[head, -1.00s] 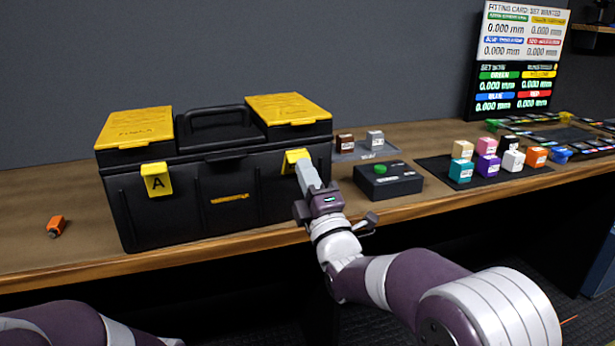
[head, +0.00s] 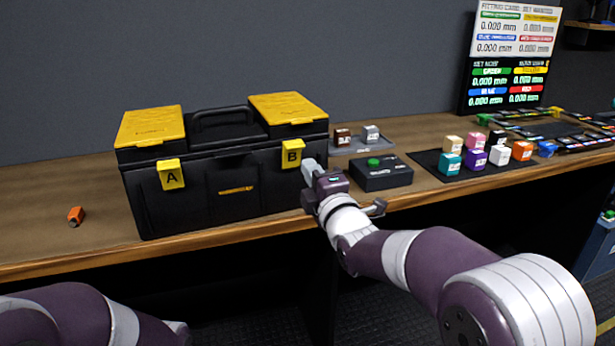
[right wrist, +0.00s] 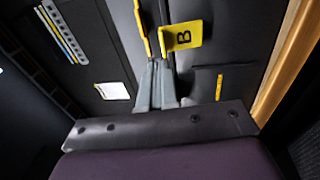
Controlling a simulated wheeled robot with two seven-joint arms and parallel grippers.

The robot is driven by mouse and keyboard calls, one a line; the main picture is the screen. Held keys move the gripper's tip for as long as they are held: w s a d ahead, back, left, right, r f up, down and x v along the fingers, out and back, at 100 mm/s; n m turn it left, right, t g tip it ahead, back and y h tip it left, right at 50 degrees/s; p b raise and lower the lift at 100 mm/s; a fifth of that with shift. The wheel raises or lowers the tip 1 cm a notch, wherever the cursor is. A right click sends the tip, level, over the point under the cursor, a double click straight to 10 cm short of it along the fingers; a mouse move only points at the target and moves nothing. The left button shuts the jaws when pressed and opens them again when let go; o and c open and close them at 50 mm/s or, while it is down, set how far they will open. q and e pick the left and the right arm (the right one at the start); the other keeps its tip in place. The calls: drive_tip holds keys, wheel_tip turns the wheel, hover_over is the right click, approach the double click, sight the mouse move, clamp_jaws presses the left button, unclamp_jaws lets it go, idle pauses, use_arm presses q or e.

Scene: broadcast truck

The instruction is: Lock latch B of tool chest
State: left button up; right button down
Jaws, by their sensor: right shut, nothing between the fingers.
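The black tool chest (head: 205,208) with yellow lid panels stands closed on the bench. Yellow latch A (head: 171,174) is on the left of its front. Yellow latch B (head: 292,154) is on the right and hangs flat against the front, its letter facing out. My right gripper (head: 308,165) is shut and empty, just right of latch B and in front of the chest's right end. In the right wrist view, latch B (right wrist: 182,36) shows just beyond the shut fingertips (right wrist: 160,65); I cannot tell if they touch. Only my left arm (head: 80,318) shows; its gripper is out of view.
A black box with a green button (head: 381,173) stands right of the chest. Several coloured cubes sit on a dark mat (head: 431,160) farther right. An orange item (head: 76,216) lies left of the chest. The bench's front edge (head: 240,231) is clear.

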use_arm(q)
drive_tip(key=shift+w+f, duration=0.35)
drive_tip(key=shift+w, duration=0.25)
use_arm(e)
drive_tip(key=v, duration=0.7)
drive_tip(key=shift+s+d+f, duration=0.25)
drive_tip(key=shift+f, duration=0.1)
drive_tip(key=shift+s, duration=0.1)
drive_tip(key=s+d+f+m+g+h, duration=0.3)
drive_tip(key=s+f+m+g, duration=0.15)
drive_tip(key=f+m, duration=0.4)
drive_tip(key=s+d+f+m+g+h, duration=0.25)
drive_tip(key=f+m+g, duration=0.25)
drive_tip(key=f, duration=0.6)
drive_tip(key=s+d+f+m+g+h, duration=0.1)
drive_tip(key=s+d+f+m+g, duration=0.25)
drive_tip(key=s, duration=0.45)
drive_tip(key=s+d+f+m+g+h, duration=0.1)
drive_tip(key=s+d+f+m+g, duration=0.3)
drive_tip(key=s, duration=0.4)
use_arm(q)
wheel_tip(320, 180, up, 23)
drive_tip(key=p, duration=2.2)
drive_tip(key=shift+r+p, duration=0.15)
drive_tip(key=shift+p, duration=0.25)
use_arm(e)
wheel_tip(320, 180, up, 24)
drive_tip(key=d+m, duration=0.1)
drive_tip(key=shift+w+d, duration=0.35)
drive_tip(key=shift+w, duration=0.05)
